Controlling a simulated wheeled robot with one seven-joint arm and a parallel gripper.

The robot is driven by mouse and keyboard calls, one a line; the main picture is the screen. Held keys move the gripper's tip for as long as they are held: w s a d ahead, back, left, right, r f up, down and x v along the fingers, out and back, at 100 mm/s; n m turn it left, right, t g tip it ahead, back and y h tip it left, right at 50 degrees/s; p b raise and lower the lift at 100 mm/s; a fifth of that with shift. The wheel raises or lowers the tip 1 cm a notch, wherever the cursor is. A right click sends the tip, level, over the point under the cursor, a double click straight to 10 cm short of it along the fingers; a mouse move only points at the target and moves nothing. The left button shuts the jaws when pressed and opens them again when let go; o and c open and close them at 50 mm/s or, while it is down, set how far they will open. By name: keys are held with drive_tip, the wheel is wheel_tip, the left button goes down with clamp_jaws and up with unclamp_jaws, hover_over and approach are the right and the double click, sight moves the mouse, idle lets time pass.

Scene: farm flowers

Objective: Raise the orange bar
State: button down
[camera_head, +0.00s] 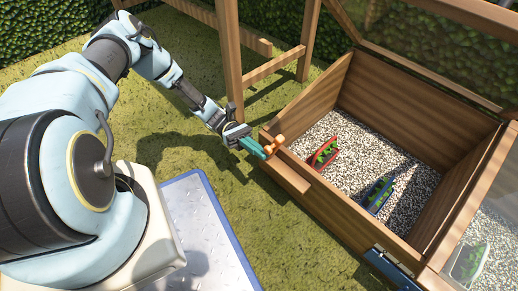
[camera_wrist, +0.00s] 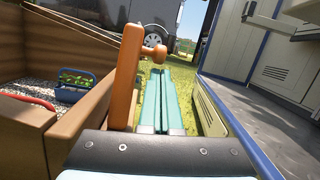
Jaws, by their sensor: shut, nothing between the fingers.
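The orange bar (camera_wrist: 125,80) stands nearly upright in the wrist view, against the wooden box wall, with a round knob at its upper right. In the head view the orange bar (camera_head: 275,144) is a small piece at the box's near left corner. My gripper (camera_head: 266,155) has teal fingers and is at the bar there. In the wrist view my gripper (camera_wrist: 158,72) is shut with the fingers side by side and nothing between them. The fingers lie just right of the bar, their tips near the knob. I cannot tell whether they touch it.
The wooden box (camera_head: 290,170) holds gravel, a red planter (camera_head: 325,154) and a blue planter (camera_head: 377,196) with green plants. Wooden posts (camera_head: 232,60) stand behind my gripper. Grass (camera_head: 185,135) lies open left of the box. A glazed lid (camera_head: 490,220) is at the right.

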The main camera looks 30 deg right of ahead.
drive_tip(key=w+a+f, duration=0.2)
drive_tip(key=w+f, duration=0.2)
drive_tip(key=w, duration=0.4)
drive_tip(key=shift+f, duration=0.35)
drive_tip(key=shift+a, duration=0.1)
